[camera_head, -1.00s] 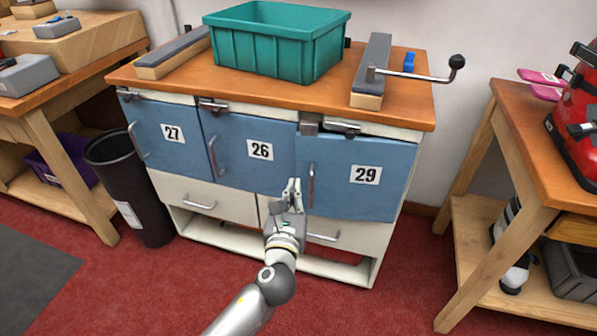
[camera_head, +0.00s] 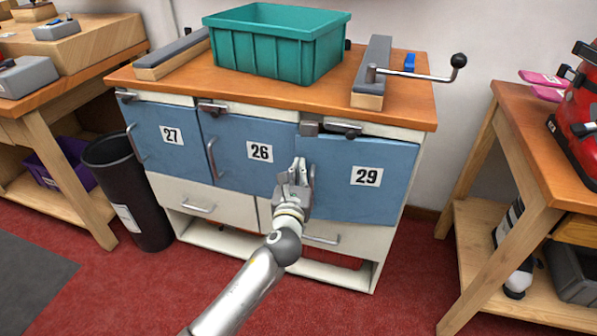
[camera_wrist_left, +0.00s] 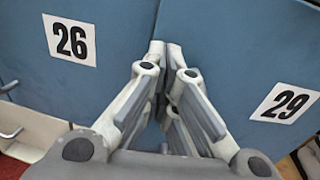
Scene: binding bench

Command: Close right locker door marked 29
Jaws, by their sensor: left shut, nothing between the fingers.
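The right locker door marked 29 (camera_head: 367,195) is blue, with an upright metal handle (camera_head: 312,178) near its left edge. It looks nearly in line with the door marked 26 (camera_head: 238,165); I cannot tell whether it is fully shut. My left gripper (camera_head: 297,166) is shut and empty, in front of the left edge of door 29, just left of its handle and partly hiding it. In the left wrist view the fingertips (camera_wrist_left: 166,48) point at the seam between door 26 (camera_wrist_left: 110,20) and door 29 (camera_wrist_left: 250,55). Contact is unclear. My right gripper is out of view.
A door marked 27 (camera_head: 155,150) is at the left of the cabinet. A teal bin (camera_head: 270,50) and a crank handle (camera_head: 425,76) are on the wooden top (camera_head: 310,98). A black waste bin (camera_head: 140,205) stands left, a wooden bench (camera_head: 530,150) right. Red floor is clear in front.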

